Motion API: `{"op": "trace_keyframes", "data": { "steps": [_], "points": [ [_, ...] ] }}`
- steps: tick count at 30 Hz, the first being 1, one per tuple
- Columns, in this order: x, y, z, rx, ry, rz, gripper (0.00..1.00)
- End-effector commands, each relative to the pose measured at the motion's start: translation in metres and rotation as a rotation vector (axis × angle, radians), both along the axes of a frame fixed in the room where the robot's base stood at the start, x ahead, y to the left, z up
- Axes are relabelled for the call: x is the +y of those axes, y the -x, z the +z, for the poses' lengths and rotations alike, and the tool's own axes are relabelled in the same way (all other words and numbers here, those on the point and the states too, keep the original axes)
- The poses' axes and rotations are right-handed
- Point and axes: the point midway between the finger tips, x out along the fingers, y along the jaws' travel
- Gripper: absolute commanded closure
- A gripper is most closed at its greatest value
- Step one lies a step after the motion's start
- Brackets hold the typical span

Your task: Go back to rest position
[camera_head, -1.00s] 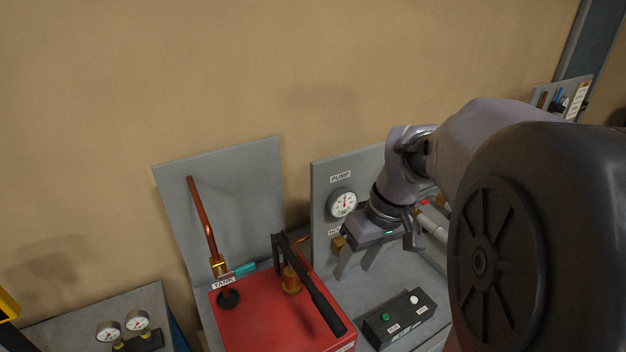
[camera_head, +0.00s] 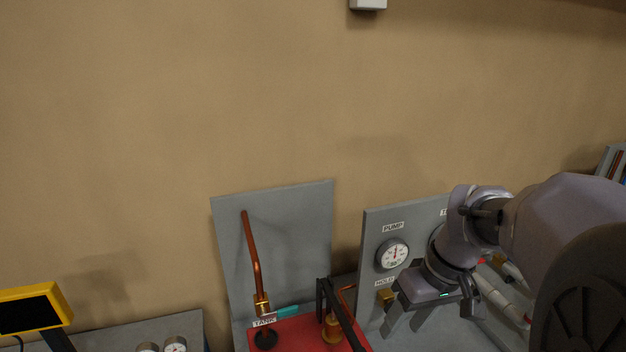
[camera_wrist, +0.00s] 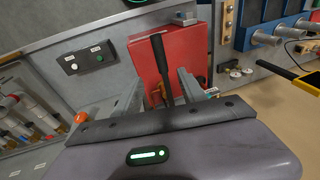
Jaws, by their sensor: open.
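My gripper (camera_head: 411,322) is in front of the grey pump panel (camera_head: 375,222), below its round gauge (camera_head: 392,254). Its two fingers are apart with nothing seen between them. In the wrist view my gripper (camera_wrist: 158,82) points toward the red tank box (camera_wrist: 185,50) and its black lever handle (camera_wrist: 160,57). The handle lies between the fingers in the picture, but I cannot tell how far beyond them it is. In the head view the red tank box (camera_head: 297,335) is at the bottom, left of my gripper, with a copper pipe (camera_head: 251,250) rising behind it.
A yellow-framed screen (camera_head: 30,310) stands at the lower left, near a bench with two gauges (camera_head: 175,345). Pipes (camera_head: 505,295) run right of my gripper.

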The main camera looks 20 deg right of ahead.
Motion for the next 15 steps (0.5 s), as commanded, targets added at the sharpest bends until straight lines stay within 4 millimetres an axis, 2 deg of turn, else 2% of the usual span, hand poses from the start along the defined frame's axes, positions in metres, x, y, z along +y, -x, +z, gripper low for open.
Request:
{"op": "trace_keyframes", "data": {
  "steps": [2,5,9,12,15],
  "points": [
    [0.012,0.001,-0.017,-0.012,0.011,-0.013,0.51],
    [0.051,0.01,-0.064,-0.05,0.032,-0.075,0.51],
    [0.115,0.038,-0.143,-0.148,0.025,-0.207,0.51],
    [0.147,0.06,-0.189,-0.213,-0.016,-0.293,0.51],
    [0.166,0.077,-0.219,-0.256,-0.064,-0.355,0.51]
  ]
}}
